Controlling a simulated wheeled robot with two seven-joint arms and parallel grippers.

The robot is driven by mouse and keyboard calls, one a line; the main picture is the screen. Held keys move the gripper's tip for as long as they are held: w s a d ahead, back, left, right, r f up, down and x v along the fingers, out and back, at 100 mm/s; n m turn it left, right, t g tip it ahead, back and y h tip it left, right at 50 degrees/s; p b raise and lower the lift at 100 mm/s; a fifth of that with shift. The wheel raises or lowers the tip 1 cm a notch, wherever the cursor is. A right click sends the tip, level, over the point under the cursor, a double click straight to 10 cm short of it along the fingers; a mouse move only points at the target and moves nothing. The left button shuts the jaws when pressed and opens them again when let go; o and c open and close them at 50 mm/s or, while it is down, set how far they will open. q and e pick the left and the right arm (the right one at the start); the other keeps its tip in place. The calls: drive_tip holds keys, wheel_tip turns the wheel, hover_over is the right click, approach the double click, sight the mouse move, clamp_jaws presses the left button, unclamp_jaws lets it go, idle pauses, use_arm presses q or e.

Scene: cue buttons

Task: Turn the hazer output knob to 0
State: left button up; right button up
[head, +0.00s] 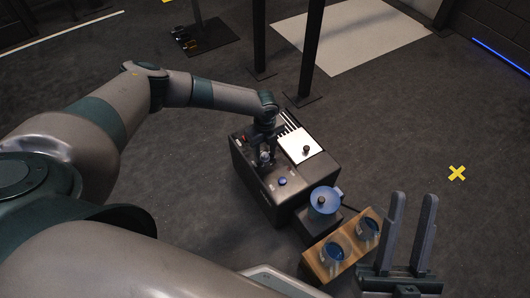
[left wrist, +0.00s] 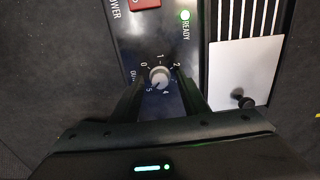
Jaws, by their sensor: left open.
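The hazer (head: 262,189) is a dark box on the floor; its top panel also shows in the left wrist view. The output knob (left wrist: 158,77) is small, round and pale, inside a ring of numbers from 0 to 5. Its pointer is too small to read surely. My left gripper (left wrist: 159,88) is open, its fingers on either side of the knob; I cannot tell whether they touch it. In the head view my left gripper (head: 265,157) reaches down over the panel and mostly hides the knob. My right gripper (head: 413,196) is open and empty at the lower right.
A white plate (head: 300,145) with a black knob lies beside vents.

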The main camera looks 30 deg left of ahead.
use_arm(q)
clamp_jaws()
idle(0.4)
